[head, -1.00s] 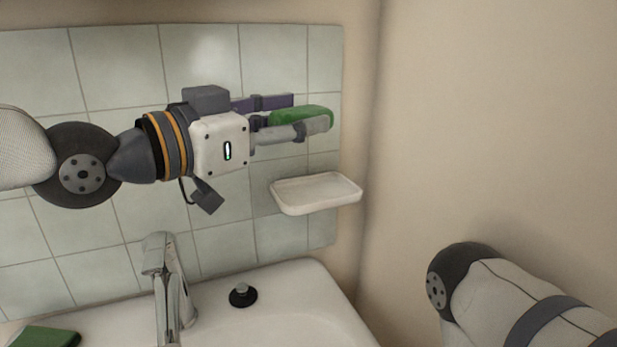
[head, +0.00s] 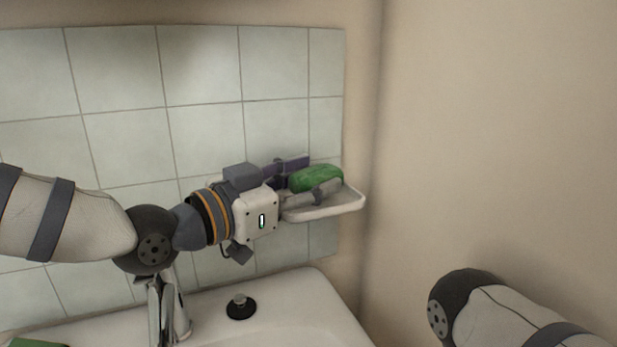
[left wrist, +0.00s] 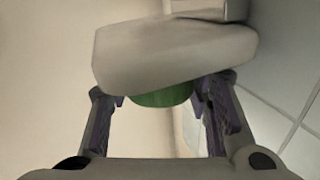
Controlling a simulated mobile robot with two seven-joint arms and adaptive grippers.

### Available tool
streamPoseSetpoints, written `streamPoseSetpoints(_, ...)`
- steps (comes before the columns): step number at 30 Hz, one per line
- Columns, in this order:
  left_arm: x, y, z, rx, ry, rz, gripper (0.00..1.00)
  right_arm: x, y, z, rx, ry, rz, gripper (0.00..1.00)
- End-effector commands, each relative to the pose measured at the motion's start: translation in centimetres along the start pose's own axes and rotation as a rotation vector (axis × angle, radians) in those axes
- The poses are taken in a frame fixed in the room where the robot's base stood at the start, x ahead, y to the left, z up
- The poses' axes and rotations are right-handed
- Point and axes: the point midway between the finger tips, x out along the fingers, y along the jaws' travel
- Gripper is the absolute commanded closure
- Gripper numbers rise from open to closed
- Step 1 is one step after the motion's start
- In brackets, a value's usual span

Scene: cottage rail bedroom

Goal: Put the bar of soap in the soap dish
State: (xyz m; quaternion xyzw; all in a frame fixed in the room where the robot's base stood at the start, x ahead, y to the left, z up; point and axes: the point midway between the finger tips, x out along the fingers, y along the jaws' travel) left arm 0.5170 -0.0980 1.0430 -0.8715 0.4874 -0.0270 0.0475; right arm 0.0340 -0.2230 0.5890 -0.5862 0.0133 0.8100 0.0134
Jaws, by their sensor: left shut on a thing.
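The green bar of soap (head: 318,177) is held between the fingers of my left gripper (head: 314,180), which is shut on it. The pale soap dish (head: 347,206) is fixed at the right of the tiled wall. Soap and fingers are over the dish, low and close to it; I cannot tell whether the soap touches it. In the left wrist view the soap (left wrist: 162,96) shows between the fingers (left wrist: 162,110), partly hidden by the dish (left wrist: 175,55). My right gripper is out of view.
Below is a white sink (head: 300,300) with a metal tap (head: 170,305) and a black stopper knob (head: 241,307). A green thing (head: 38,344) shows at the bottom left edge. A plain wall (head: 500,130) stands close at the right of the dish.

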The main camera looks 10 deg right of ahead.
Motion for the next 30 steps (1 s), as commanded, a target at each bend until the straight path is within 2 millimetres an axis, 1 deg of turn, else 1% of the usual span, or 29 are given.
streamPoseSetpoints(9, 0.0, 0.2, 1.1, -0.004, -0.004, 0.002, 0.84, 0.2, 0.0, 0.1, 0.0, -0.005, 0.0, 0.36)
streamPoseSetpoints(10, 0.0, 0.2, 1.2, -0.004, -0.006, 0.002, 0.53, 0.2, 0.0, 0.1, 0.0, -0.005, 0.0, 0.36)
streamPoseSetpoints(11, 0.0, 0.2, 1.3, -0.005, -0.007, 0.003, 0.46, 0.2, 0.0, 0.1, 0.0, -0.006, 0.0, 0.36)
streamPoseSetpoints(12, 0.0, 0.2, 1.4, -0.006, -0.008, 0.003, 0.37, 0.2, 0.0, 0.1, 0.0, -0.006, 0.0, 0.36)
streamPoseSetpoints(13, 0.0, 0.2, 1.4, -0.007, -0.009, 0.003, 0.35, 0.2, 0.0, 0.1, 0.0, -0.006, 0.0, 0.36)
streamPoseSetpoints(21, 0.0, 0.3, 1.8, -0.01, -0.014, 0.005, 0.35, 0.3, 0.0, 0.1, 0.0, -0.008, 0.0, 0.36)
streamPoseSetpoints(23, 0.0, 0.3, 1.3, -0.009, -0.014, 0.005, 0.35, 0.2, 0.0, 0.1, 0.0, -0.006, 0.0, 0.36)
streamPoseSetpoints(24, -0.1, 0.2, 0.6, -0.008, -0.012, 0.004, 0.35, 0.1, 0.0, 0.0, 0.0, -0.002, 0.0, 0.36)
streamPoseSetpoints(25, -0.4, 0.1, 0.3, -0.009, -0.013, 0.003, 0.35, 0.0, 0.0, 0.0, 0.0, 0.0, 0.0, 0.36)
streamPoseSetpoints(30, -4.6, -0.1, 0.1, -0.01, -0.009, 0.0, 0.35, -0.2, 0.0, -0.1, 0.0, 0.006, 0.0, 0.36)
